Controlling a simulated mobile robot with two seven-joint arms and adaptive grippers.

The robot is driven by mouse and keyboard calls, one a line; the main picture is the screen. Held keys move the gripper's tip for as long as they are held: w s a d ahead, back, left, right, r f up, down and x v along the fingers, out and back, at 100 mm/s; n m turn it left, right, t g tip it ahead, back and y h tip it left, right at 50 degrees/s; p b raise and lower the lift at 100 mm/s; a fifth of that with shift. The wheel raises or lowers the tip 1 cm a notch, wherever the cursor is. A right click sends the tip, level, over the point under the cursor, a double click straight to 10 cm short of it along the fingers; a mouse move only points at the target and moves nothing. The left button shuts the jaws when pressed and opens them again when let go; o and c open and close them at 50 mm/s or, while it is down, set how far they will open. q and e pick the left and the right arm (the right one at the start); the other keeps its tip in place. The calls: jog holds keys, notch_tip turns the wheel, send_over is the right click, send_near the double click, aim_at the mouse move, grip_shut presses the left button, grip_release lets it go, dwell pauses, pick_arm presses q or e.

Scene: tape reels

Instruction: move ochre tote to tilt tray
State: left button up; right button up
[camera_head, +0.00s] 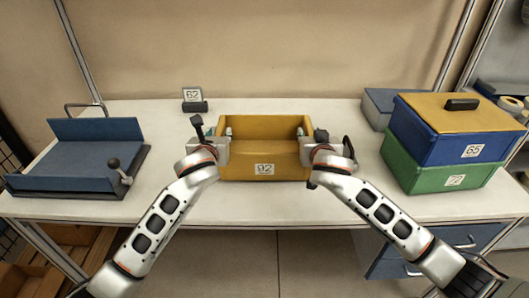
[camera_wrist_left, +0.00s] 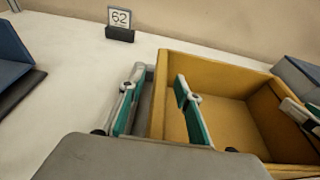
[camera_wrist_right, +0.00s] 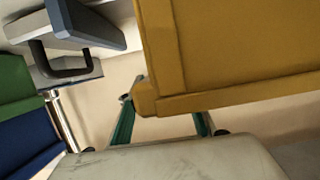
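The ochre tote (camera_head: 262,170), labelled 92, stands upright and open-topped at the middle of the table. The blue tilt tray (camera_head: 80,165) is at the left end, with a raised back panel and a dark knobbed lever at its right front. My left gripper (camera_head: 222,140) is at the tote's left side. In the left wrist view its fingers (camera_wrist_left: 158,108) are spread, one outside the left wall and one inside. My right gripper (camera_head: 308,142) is at the tote's right side. In the right wrist view its fingers (camera_wrist_right: 163,122) are apart by the rim, partly hidden by the tote (camera_wrist_right: 235,50).
A blue tote (camera_head: 440,140) with an ochre lid sits on a green tote (camera_head: 430,175) at the right. A grey-blue box (camera_head: 377,108) is behind them. A sign 62 (camera_head: 193,98) stands at the back. The table (camera_head: 165,150) is clear between tray and ochre tote.

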pick_arm(q)
jog(key=shift+w+f, duration=0.1)
jog(key=shift+w, duration=0.35)
pick_arm(e)
jog(key=shift+w+f, duration=0.1)
jog(key=shift+w, duration=0.35)
pick_arm(q)
grip_shut()
pick_arm(e)
grip_shut()
